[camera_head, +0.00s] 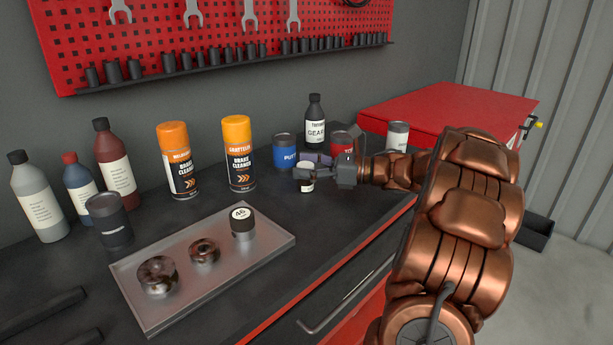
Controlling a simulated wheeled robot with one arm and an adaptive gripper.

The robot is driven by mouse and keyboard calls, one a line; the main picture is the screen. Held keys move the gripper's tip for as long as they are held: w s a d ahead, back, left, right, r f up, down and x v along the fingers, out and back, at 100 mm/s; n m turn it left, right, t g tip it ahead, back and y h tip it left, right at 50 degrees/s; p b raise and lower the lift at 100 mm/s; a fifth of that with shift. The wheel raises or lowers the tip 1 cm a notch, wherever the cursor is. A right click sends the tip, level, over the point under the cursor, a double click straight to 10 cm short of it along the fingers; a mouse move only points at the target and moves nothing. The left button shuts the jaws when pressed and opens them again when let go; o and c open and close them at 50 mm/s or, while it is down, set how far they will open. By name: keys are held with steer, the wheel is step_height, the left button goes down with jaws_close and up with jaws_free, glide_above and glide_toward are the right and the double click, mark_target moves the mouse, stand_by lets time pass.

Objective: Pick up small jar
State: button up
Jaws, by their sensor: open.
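The small jar (307,186) is a little dark jar with a white label, standing on the dark worktop towards the back right. My gripper (308,174) is at the jar, with its fingers around or just in front of the jar's upper part. The fingers partly cover the jar, and I cannot tell whether they touch it. The gripper is open.
Close behind stand a blue can (286,155), a black gear oil bottle (315,125) and a red can (342,144). Two orange-capped spray cans (239,155) stand to the left. A metal tray (180,305) with parts lies in front. Bottles (115,160) stand far left.

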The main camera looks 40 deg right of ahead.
mark_target(306, 164)
steer(key=c, duration=1.3)
steer(key=shift+d+r, duration=0.1)
steer(key=shift+r, duration=1.65)
steer(key=s+a+r+b, duration=0.1)
steer(key=s+a+b, duration=0.2)
steer(key=s+a, duration=0.8)
steer(key=shift+s+a+r, duration=0.15)
steer(key=shift+s+r, duration=0.1)
